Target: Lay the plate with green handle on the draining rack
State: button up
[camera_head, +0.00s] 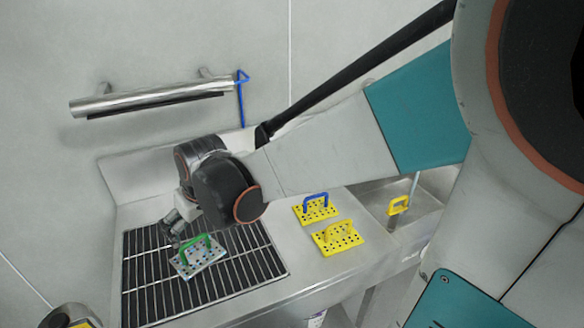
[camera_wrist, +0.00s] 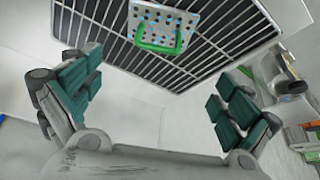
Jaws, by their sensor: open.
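The plate with green handle (camera_head: 200,257) is a light, perforated plate with coloured dots. It lies on the dark-barred draining rack (camera_head: 150,290), handle upward. The wrist view shows the plate (camera_wrist: 165,22) with its green handle, on the rack (camera_wrist: 100,22). My gripper (camera_wrist: 155,105) is open and empty, its teal-padded fingers spread wide. The handle is apart from both fingers. In the head view my gripper (camera_head: 176,232) is just behind the plate, partly hidden by my wrist.
Two yellow perforated plates, one with a blue handle (camera_head: 316,209) and one with a yellow handle (camera_head: 337,238), lie on the steel counter right of the rack. A sink with a yellow-handled item (camera_head: 398,205) is further right. A steel rail (camera_head: 150,99) is on the wall.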

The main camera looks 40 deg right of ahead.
jog(key=s+r+t, duration=0.1)
jog(key=s+r, duration=0.2)
jog(key=s, duration=0.5)
jog(key=s+r+t, duration=0.1)
jog(key=s+r, duration=0.1)
jog(key=s, duration=0.6)
jog(key=shift+r+m, duration=0.4)
jog(key=shift+a, duration=0.1)
